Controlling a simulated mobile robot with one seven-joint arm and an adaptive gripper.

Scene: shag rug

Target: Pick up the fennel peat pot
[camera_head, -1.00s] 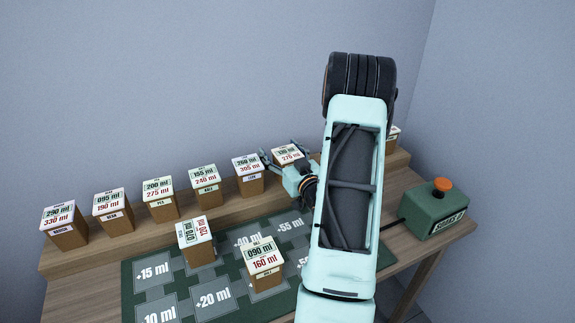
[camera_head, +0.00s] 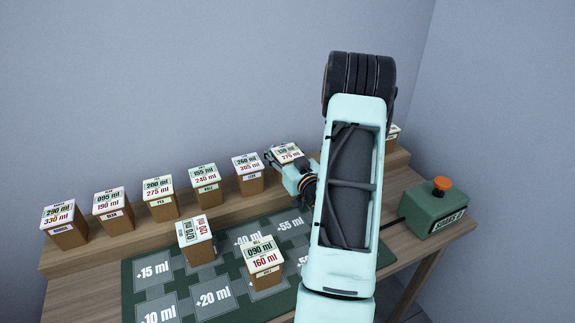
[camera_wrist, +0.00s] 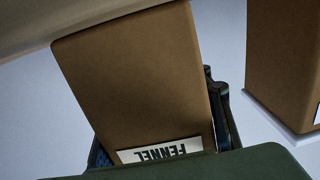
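The fennel peat pot (camera_wrist: 135,75) is a brown block with a white label reading FENNEL, upside down in the wrist view. In the head view its white top (camera_head: 289,153) reads 275 ml, at the right of the row on the raised shelf. My gripper (camera_head: 287,162) is at this pot, with one finger on each side. In the wrist view the right finger (camera_wrist: 222,112) lies against the pot's side and the left one is mostly hidden. The gripper looks shut on the pot. I cannot tell whether the pot's base touches the shelf.
Several similar pots line the shelf to the left, the nearest being the 305 ml pot (camera_head: 248,172). Another pot (camera_head: 392,133) shows partly behind my arm. Two pots, one reading 160 ml (camera_head: 262,262), stand on the green mat (camera_head: 232,312). A green box with an orange button (camera_head: 432,212) stands right.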

